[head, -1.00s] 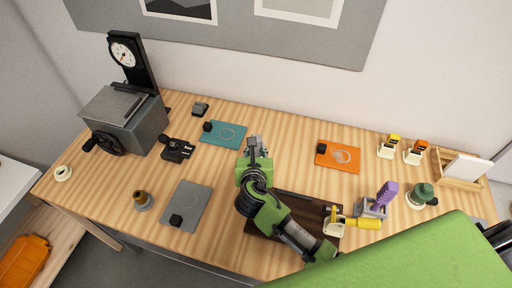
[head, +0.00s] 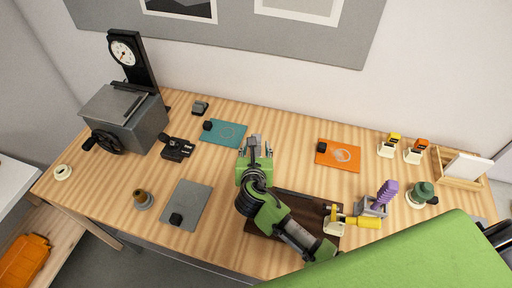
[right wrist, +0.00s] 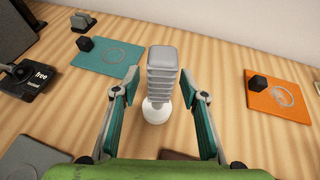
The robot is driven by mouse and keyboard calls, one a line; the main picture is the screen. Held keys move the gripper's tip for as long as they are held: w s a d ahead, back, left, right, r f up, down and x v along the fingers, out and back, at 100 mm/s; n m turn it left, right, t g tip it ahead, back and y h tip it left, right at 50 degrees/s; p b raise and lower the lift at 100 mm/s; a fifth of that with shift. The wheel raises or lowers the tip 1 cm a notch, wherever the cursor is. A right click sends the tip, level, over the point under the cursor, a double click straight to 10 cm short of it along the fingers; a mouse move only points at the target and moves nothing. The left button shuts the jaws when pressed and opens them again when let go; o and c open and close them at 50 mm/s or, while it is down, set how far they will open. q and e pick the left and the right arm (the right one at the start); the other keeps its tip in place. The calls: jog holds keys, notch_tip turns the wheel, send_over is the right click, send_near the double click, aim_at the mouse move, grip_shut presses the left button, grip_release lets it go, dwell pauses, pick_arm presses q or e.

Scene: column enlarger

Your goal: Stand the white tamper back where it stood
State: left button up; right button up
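The white tamper (right wrist: 160,85) stands apparently upright on the wooden table, in the gap between the teal mat and the orange mat. It has a grey ribbed handle and a round white base (right wrist: 156,112). My right gripper (right wrist: 160,98) is open, with one finger on each side of the tamper and a visible gap to the handle on both sides. In the head view my right gripper (head: 256,150) is over the middle of the table and mostly hides the tamper. My left gripper is not in view.
A teal mat (head: 233,139) lies left of the gripper and an orange mat (head: 329,161) right. A grey mat (head: 197,194) lies front left. A dark brown board (head: 265,222) lies under my right arm. A purple-handled tool (head: 387,191) and a green-knobbed one (head: 424,188) stand at right.

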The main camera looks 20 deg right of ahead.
jog(key=shift+f, duration=0.15)
jog(key=shift+s, duration=0.15)
jog(key=shift+p+v, duration=0.45)
jog(key=shift+v, duration=3.5)
jog(key=v, duration=1.2)
jog(key=shift+a, duration=0.15)
